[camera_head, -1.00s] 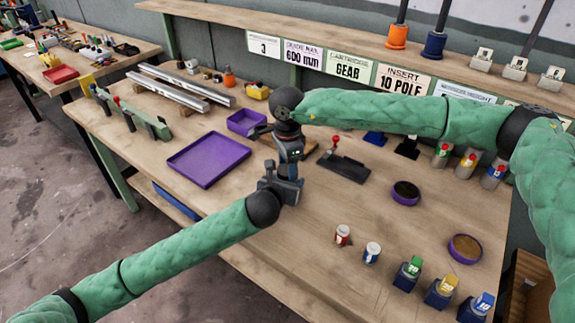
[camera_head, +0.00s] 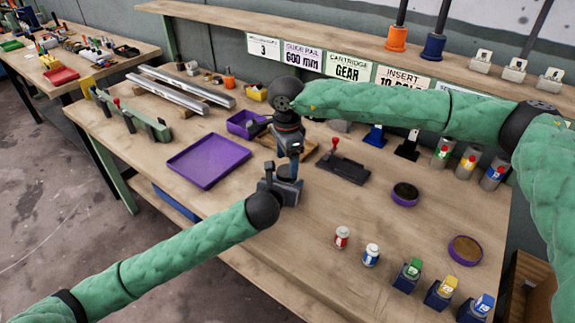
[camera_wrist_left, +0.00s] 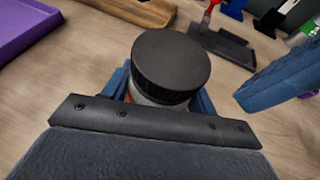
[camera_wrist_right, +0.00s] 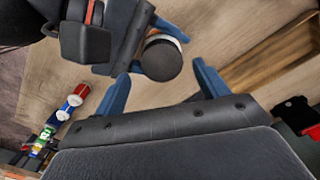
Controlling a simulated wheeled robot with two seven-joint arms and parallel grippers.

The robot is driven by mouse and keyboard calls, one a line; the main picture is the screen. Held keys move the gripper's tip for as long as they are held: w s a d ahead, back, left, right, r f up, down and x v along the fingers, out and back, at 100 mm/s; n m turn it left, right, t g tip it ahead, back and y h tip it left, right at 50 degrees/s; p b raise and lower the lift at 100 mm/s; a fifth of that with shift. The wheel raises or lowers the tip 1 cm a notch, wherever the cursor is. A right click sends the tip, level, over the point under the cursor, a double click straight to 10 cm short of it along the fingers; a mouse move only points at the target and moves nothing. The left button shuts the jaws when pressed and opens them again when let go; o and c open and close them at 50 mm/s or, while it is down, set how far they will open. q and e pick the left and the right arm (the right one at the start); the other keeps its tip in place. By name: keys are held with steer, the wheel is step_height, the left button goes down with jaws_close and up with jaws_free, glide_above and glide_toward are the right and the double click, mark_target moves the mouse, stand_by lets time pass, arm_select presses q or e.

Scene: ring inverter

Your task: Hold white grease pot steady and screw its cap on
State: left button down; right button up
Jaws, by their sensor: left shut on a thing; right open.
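The white grease pot (camera_wrist_left: 150,98) stands between the jaws of my left gripper (camera_wrist_left: 160,98), which is shut on it. Its round black cap (camera_wrist_left: 172,62) sits level on top; how tightly it is threaded cannot be told. In the right wrist view the cap (camera_wrist_right: 161,58) lies just ahead of the gap between the blue fingers of my right gripper (camera_wrist_right: 163,88), which is open and empty. In the head view my right gripper (camera_head: 294,160) is directly above my left gripper (camera_head: 283,174). The pot is hard to make out there.
A purple tray (camera_head: 208,160) and small purple bin (camera_head: 247,123) lie to the left. A dark stand with a red knob (camera_head: 343,167) is at the right. Small red (camera_head: 342,237) and white (camera_head: 371,254) jars stand near the front right. Bench around the grippers is mostly clear.

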steer(key=shift+r, duration=0.75)
steer(key=shift+c, duration=0.3)
steer(key=shift+f, duration=0.1)
steer(key=shift+s+f, duration=0.1)
steer(key=shift+f, duration=0.05)
steer(key=shift+a+r+n, duration=0.3)
steer(key=shift+a+r, duration=0.15)
steer(key=shift+r, duration=0.35)
steer(key=n, duration=0.1)
steer(key=r+n, duration=0.1)
steer(key=n, duration=0.1)
steer(key=shift+r, duration=0.1)
steer(key=n, duration=0.2)
steer(key=shift+w+d+r+n, duration=0.1)
steer(key=shift+w+r+n, duration=0.1)
steer(key=shift+r+n, duration=0.15)
steer(key=n, duration=0.3)
steer(key=shift+d+r, duration=0.1)
steer(key=n, duration=0.6)
steer(key=shift+d, duration=0.25)
